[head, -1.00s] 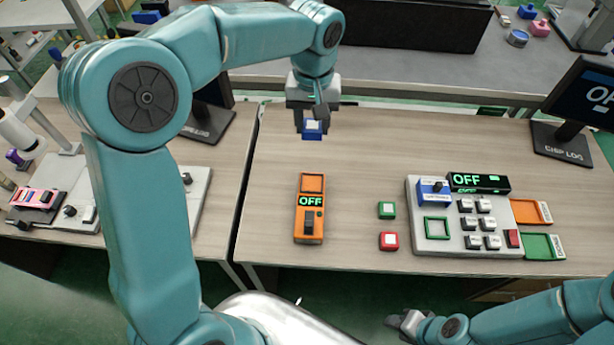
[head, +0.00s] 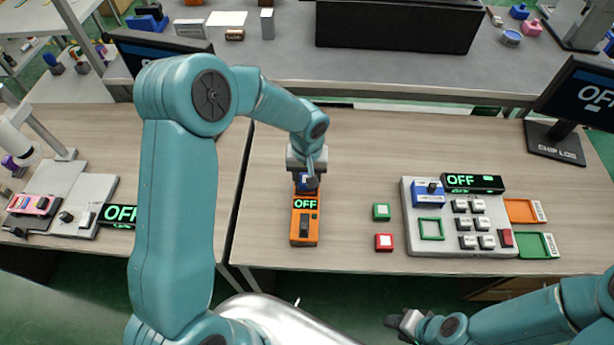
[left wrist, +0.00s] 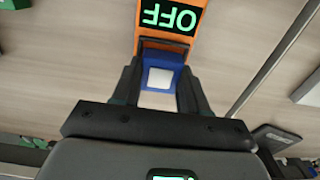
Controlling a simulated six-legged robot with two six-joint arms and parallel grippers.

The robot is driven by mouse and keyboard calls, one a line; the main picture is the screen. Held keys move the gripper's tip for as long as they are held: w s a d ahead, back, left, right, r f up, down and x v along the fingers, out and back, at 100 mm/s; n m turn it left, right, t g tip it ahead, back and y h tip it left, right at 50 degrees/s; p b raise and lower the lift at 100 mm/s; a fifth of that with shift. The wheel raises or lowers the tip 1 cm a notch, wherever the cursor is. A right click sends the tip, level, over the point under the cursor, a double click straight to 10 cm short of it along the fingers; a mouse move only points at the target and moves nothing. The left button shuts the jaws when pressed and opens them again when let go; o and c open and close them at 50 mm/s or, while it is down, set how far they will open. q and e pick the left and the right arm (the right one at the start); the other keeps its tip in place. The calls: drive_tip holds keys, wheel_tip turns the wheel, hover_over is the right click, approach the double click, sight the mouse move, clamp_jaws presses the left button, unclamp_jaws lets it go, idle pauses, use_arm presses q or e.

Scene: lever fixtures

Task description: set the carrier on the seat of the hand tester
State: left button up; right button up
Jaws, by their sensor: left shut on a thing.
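The orange hand tester (head: 305,228) lies on the wooden table with its green display reading OFF. Its upper end also shows in the left wrist view (left wrist: 205,5). My left gripper (head: 306,182) is shut on the blue carrier (left wrist: 163,62), which has a white square on top. The carrier is at the far end of the tester, over its seat. The gripper hides part of the seat, so I cannot tell if the carrier touches it. My right gripper (head: 405,322) is at the near edge of the view, away from the tester; its jaws are unclear.
A grey panel (head: 413,245) with another OFF display is farther right, beside orange (head: 521,211) and green (head: 534,246) trays. Bare table surrounds the tester.

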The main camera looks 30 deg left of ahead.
use_arm(q)
drive_tip(key=shift+f, duration=0.4)
drive_tip(key=shift+f+b, duration=0.25)
drive_tip(key=shift+b, duration=0.1)
drive_tip(key=shift+s+f, duration=0.15)
drive_tip(key=o, duration=1)
